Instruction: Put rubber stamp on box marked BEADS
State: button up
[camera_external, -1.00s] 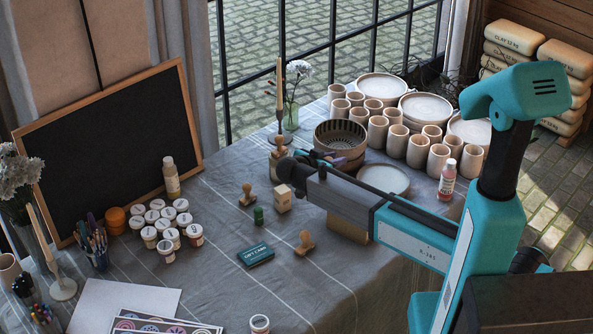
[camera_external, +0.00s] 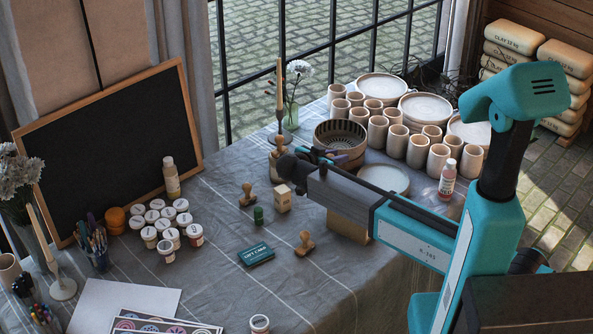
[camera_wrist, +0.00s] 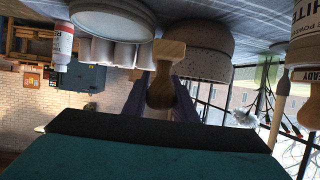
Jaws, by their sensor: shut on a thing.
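My gripper (camera_wrist: 163,92) is shut on a wooden rubber stamp (camera_wrist: 168,56) with a rounded handle and a wider end, seen in the wrist view. Other wooden stamps stand on the cloth, one at the left (camera_external: 247,196) and one nearer the front (camera_external: 305,243). A plain brown box (camera_external: 347,228) is partly hidden under my arm. I cannot read the word BEADS on any box.
A bowl (camera_external: 341,138), cups (camera_external: 417,151) and plates (camera_external: 384,179) crowd the back right. A green box (camera_external: 255,254), a small wooden block (camera_external: 283,199) and paint jars (camera_external: 166,251) lie left.

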jog(key=s+d+r, duration=0.3)
jog(key=s, duration=0.4)
jog(key=s+d+r+m+h, duration=0.1)
jog(key=s+d+r, duration=0.2)
jog(key=s, duration=0.5)
jog(key=shift+s+d+r+g+b, duration=0.2)
jog(key=shift+d+r+g+b, duration=0.2)
jog(key=shift+d, duration=0.1)
jog(key=shift+f, duration=0.15)
jog(key=shift+f+p, duration=0.4)
jog(key=shift+f, duration=1.7)
jog(key=shift+f+p, duration=0.3)
jog(key=shift+f, duration=1.5)
jog(key=shift+f, duration=0.15)
